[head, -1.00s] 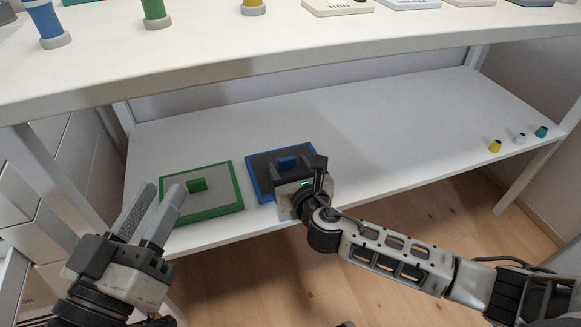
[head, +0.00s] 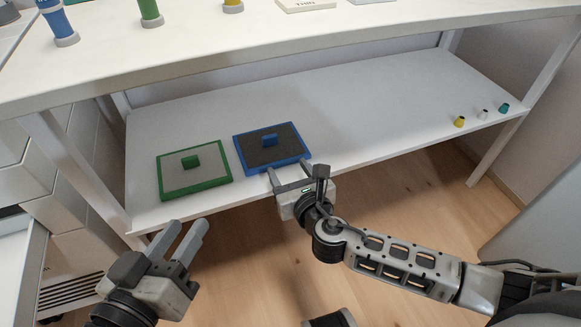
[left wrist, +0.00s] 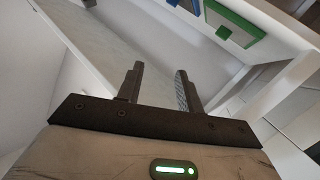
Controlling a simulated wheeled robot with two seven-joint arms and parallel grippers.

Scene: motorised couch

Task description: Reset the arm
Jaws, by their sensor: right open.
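My right gripper (head: 290,178) is open and empty, just in front of the blue-framed pad. Its fingers point at the shelf's front edge. My left gripper (head: 189,240) is open and empty at the lower left, in front of the shelf and below the green-framed pad. In the left wrist view its two fingers (left wrist: 160,88) stand apart with nothing between them. The blue-framed pad (head: 287,153), dark with a blue block on it, lies on the lower shelf. The green-framed pad (head: 207,174), grey with a green block, lies to its left.
The white lower shelf (head: 370,105) is mostly clear in its middle. Small yellow (head: 459,122), white (head: 482,114) and teal (head: 503,108) pieces stand at its right end. A tabletop (head: 240,55) overhangs it. Drawers (head: 25,160) stand at left, one pulled out. Wooden floor lies in front.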

